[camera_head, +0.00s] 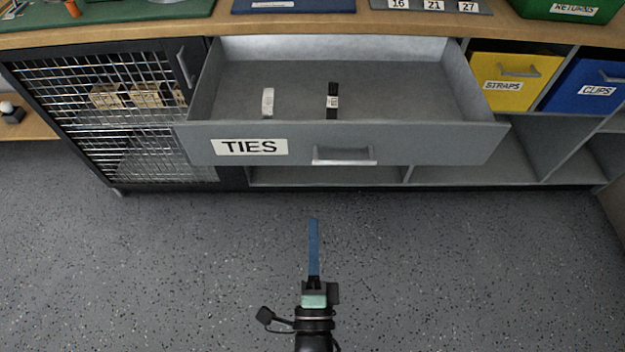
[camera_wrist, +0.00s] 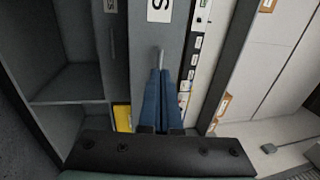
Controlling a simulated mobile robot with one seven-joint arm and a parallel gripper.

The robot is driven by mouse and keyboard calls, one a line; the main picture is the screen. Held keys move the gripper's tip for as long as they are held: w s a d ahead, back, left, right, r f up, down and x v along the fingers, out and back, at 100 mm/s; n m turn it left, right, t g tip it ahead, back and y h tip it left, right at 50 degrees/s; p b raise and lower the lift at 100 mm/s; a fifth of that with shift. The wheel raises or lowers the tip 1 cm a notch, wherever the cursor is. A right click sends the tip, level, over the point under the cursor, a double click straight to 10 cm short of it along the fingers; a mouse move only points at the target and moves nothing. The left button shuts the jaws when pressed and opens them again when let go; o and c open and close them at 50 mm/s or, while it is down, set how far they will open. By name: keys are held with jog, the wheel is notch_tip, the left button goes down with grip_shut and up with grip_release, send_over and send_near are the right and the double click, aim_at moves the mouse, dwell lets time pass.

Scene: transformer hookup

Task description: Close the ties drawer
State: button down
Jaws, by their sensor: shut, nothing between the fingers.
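The grey ties drawer (camera_head: 413,143) is pulled out of the bench, its front labelled TIES and fitted with a metal bar handle (camera_head: 344,155). Inside lie a white bundle (camera_head: 267,102) and a black bundle with a pale band (camera_head: 333,98). My gripper (camera_head: 313,222) is shut and empty, its blue fingers together, over the floor in front of the drawer and apart from it in the head view. In the wrist view, the fingers (camera_wrist: 160,75) point toward the drawer front (camera_wrist: 143,40) and its handle (camera_wrist: 159,57); the remaining gap is hard to judge there.
A wire-mesh cabinet (camera_head: 95,85) with wooden pieces inside stands left of the drawer. A yellow STRAPS bin (camera_head: 512,80) and a blue CLIPS bin (camera_head: 590,88) sit to the right. Open shelves lie beneath. The speckled floor (camera_head: 180,270) in front is clear.

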jog(key=w+r, duration=0.2)
jog(key=w, duration=0.8)
jog(key=shift+b, duration=0.45)
jog(key=shift+w, duration=0.1)
